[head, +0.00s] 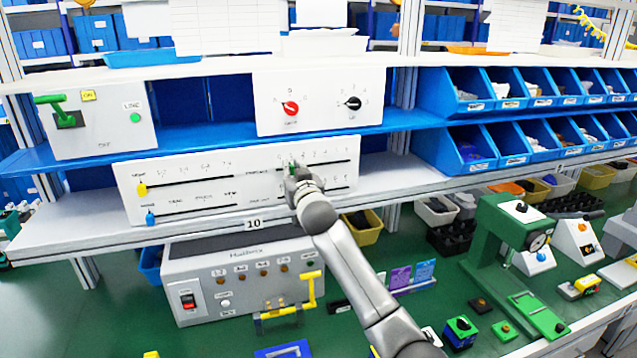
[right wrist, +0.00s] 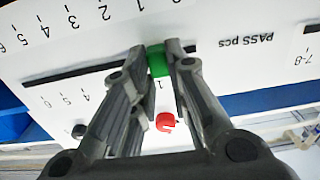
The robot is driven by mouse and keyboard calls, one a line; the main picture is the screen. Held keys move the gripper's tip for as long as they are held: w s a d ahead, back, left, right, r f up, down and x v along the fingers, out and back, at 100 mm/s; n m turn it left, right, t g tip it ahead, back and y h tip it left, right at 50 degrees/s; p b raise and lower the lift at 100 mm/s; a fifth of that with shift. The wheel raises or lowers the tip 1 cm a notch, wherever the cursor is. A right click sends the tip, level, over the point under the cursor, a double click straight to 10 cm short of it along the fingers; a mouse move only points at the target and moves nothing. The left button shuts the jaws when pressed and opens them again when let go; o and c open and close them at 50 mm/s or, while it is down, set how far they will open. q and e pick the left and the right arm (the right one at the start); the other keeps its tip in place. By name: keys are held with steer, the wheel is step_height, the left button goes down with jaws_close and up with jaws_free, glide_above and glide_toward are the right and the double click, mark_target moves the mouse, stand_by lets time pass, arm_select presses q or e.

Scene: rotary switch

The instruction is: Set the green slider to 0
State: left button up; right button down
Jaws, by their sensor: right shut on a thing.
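The green slider (head: 291,165) sits near the left end of the upper right slot on the long white panel (head: 240,198). In the right wrist view the green slider (right wrist: 157,60) is between the two fingertips, beside a printed mark that looks like a 1. My right gripper (head: 296,172) is shut on it and hides part of it in the head view. The right gripper (right wrist: 160,58) reaches the panel from the front. My left gripper is out of view.
A yellow slider (head: 141,190) and a blue slider (head: 150,218) are at the panel's left end. Above stands a box with a red knob (head: 290,108) and a black knob (head: 353,103). A grey control box (head: 240,275) stands below. Blue bins (head: 470,150) are at right.

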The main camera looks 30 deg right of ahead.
mark_target(277, 168)
steer(key=a, duration=0.2)
steer(key=shift+w+a+f, duration=0.2)
steer(key=shift+w+a, duration=0.15)
steer(key=c, duration=1.7)
jaws_free()
steer(key=shift+c, duration=0.2)
steer(key=shift+o, duration=1.1)
steer(key=shift+a, duration=0.15)
steer(key=shift+o, duration=0.7)
steer(key=shift+w+r, duration=0.1)
steer(key=shift+r, duration=0.05)
steer(key=shift+s, duration=0.4)
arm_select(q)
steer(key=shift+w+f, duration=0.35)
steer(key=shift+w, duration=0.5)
arm_select(e)
steer(key=v, duration=1.1)
steer(key=shift+s, duration=0.15)
steer(key=shift+a, duration=0.1)
